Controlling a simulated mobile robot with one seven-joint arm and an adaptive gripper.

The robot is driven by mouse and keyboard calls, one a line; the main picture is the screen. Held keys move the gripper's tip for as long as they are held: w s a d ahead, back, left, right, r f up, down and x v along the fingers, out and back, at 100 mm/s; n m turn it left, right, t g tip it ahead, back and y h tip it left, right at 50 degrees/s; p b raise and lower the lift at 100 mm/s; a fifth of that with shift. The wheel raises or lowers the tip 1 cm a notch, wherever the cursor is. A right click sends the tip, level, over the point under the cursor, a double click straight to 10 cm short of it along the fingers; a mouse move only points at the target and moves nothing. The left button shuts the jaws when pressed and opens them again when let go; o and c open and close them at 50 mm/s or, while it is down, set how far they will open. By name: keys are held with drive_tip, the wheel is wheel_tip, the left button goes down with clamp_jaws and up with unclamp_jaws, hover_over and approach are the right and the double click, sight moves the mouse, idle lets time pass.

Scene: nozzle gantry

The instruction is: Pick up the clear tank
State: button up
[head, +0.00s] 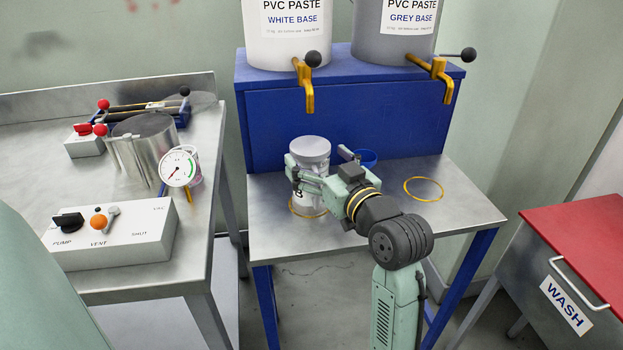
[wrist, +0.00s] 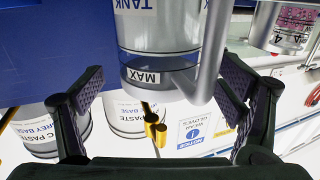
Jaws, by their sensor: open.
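The clear tank (head: 311,152), a see-through cylinder with a greyish top and dark lettering, stands upright on the steel bench inside a yellow ring (head: 308,208). In the wrist view the tank (wrist: 158,40) appears upside down, with "TANK" and "MAX" markings and a clear handle (wrist: 208,60) on its right. My gripper (head: 306,178) is at the tank's near side in the head view and partly hides it. In the wrist view my gripper (wrist: 163,85) is open, one finger on each side of the tank, with gaps visible. The handle lies between the fingers, close to the right one.
White (head: 288,40) and grey (head: 392,35) paste buckets with yellow taps stand on a blue stand (head: 290,110) behind. A second yellow ring (head: 424,189) lies empty. The pump box (head: 120,235) is on the left bench.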

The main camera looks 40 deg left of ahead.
drive_tip(key=shift+x, duration=1.45)
drive_tip(key=shift+c, duration=0.3)
drive_tip(key=c, duration=1.9)
drive_tip(key=shift+r, duration=0.2)
drive_tip(key=shift+c, duration=0.4)
